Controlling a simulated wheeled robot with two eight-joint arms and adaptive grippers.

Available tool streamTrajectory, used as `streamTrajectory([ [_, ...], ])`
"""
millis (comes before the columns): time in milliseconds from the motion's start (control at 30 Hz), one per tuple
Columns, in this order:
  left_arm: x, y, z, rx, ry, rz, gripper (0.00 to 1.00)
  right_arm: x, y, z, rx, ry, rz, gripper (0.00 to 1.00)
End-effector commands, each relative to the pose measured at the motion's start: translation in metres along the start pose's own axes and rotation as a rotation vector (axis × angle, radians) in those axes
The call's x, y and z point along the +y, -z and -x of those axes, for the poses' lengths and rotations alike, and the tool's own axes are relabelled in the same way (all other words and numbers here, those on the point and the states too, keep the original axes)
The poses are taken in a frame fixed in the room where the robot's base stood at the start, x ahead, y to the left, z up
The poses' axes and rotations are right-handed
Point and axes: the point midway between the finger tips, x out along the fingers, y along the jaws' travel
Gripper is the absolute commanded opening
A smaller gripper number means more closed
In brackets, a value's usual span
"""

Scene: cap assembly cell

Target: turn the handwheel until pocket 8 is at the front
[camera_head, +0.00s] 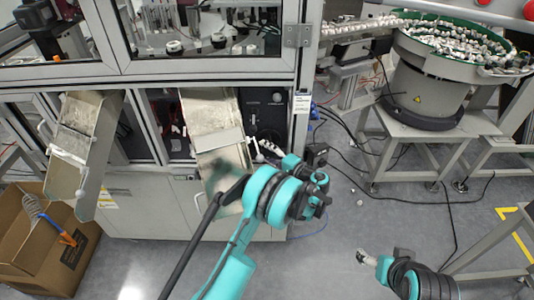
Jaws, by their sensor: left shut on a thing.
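My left arm reaches up through the middle of the head view to the open bay of the machine cabinet. My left gripper (262,149) is at the bay's lower right, below a black panel with a round knob (277,97). It is shut on the handwheel, which is small here and largely hidden by the gripper and wrist. The dial pockets and their numbers cannot be read, so which pocket is at the front cannot be told. My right gripper (367,258) is low at the right over bare floor, away from the machine; its fingers are too small to judge.
Two metal chutes (72,165) (212,120) slope out of the cabinet (150,215). A cardboard box (30,255) stands at the lower left. A bowl feeder (425,90) full of parts stands at the upper right on a frame. Cables lie on the floor between.

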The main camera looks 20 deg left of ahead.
Motion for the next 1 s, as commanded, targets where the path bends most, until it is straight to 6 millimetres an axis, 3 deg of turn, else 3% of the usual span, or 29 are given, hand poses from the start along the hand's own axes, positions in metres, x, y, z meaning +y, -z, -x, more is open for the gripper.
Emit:
streamTrajectory([
  [1000,-0.0033,0.001,0.001,0.0,0.611,-0.613,0.27,0.0,0.0,0.0,0.0,0.0,0.0,0.77],
])
